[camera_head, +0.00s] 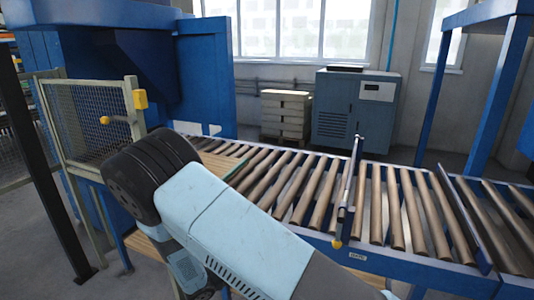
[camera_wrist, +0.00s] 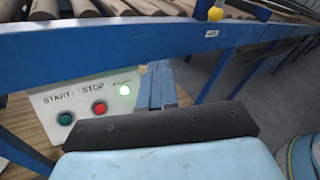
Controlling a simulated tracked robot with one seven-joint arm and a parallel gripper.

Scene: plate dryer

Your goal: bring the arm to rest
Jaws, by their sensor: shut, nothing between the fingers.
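My arm (camera_head: 235,230) reaches across the lower middle of the head view, with its dark joint (camera_head: 145,172) in front of the left end of the roller conveyor. My gripper (camera_wrist: 160,70) shows in the wrist view, past a dark bar. Its fingers are together and hold nothing. It is in front of a control panel and a blue conveyor beam, and the gap to them cannot be judged. The gripper is hidden in the head view.
The control panel (camera_wrist: 48,108) has a green START button (camera_wrist: 65,118), a red STOP button (camera_wrist: 99,107) and a lit lamp (camera_wrist: 125,90). The roller conveyor (camera_head: 395,215) runs across the middle. A mesh fence (camera_head: 95,120) stands left, and a cabinet (camera_head: 355,110) stands behind.

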